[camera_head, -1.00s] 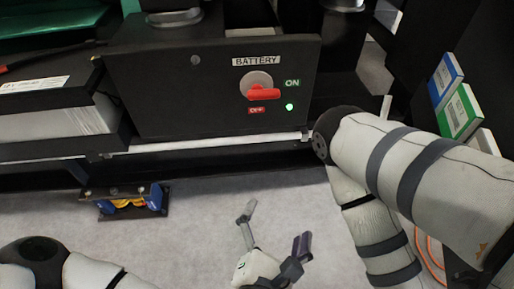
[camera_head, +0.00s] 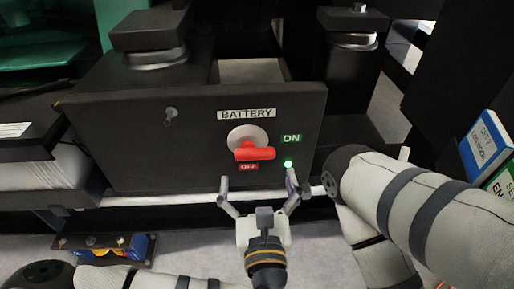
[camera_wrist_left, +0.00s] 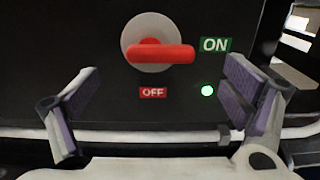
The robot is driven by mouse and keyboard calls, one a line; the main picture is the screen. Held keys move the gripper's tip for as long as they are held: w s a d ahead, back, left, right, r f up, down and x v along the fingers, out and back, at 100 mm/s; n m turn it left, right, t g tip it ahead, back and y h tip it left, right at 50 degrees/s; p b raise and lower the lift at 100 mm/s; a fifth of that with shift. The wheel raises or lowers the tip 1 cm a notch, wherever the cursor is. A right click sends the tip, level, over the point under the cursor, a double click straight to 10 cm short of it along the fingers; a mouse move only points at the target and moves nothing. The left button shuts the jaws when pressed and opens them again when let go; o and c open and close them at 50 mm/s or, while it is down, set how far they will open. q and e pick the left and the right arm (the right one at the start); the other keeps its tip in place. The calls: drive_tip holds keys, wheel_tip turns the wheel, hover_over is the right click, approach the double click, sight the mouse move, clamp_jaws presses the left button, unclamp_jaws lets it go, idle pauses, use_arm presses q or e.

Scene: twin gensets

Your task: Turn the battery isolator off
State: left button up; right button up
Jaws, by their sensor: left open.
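The battery isolator has a red handle (camera_head: 255,153) on a round grey disc (camera_head: 247,134), set in a black panel under a BATTERY label (camera_head: 246,114). The handle lies level, its long end to the right. The ON label (camera_head: 291,139) is at its upper right and the OFF label (camera_head: 249,167) below. A green light (camera_head: 288,162) is lit. My left gripper (camera_head: 257,181) is open and empty, just below the handle. In the left wrist view the handle (camera_wrist_left: 163,54) sits above and between the spread fingers. My right gripper is not in view.
A small key-like part (camera_head: 170,114) sticks out of the panel at the left. A pale rail (camera_head: 150,199) runs under the panel. My right arm fills the right side. Blue and green boxes (camera_head: 484,147) stand at the far right.

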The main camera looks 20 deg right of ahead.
sight(256, 158)
use_arm(q)
drive_tip(key=x, duration=0.7)
drive_tip(key=shift+w+d, duration=0.15)
drive_tip(key=shift+w, duration=0.2)
drive_tip(key=c, duration=1.2)
